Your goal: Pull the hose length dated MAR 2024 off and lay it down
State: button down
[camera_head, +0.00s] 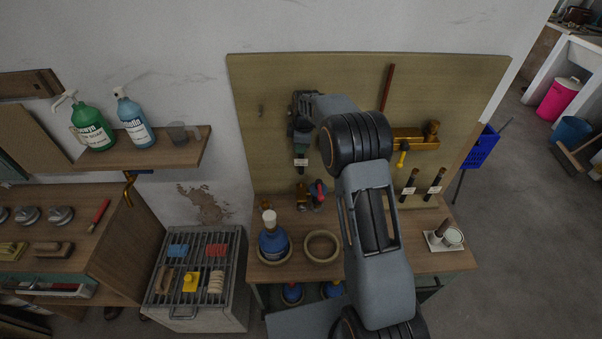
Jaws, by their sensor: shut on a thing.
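My gripper (301,127) is in front of the upright board, left of my arm's dark joint. It is shut on a dark hose length (301,152) that hangs down with a pale tag (300,162) near its lower end. The writing on the tag is too small to read. Two more dark hose lengths, one on the left (410,183) and one on the right (436,182), stand tilted at the board's lower right, each with a pale tag. Their dates cannot be read either. My arm hides the middle of the bench.
The wooden bench (285,273) carries a blue demijohn (273,243) with a white top, an empty ring (322,247) and a small white tray (434,244) with a round pot. A slatted rack (160,295) with sponges and brushes stands left. A shelf (150,156) holds bottles.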

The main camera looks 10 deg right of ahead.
jog(key=shift+r, duration=0.1)
dwell(0.3)
jog(key=shift+r+p, duration=0.95)
jog(key=shift+r, duration=0.5)
jog(key=shift+a, duration=0.1)
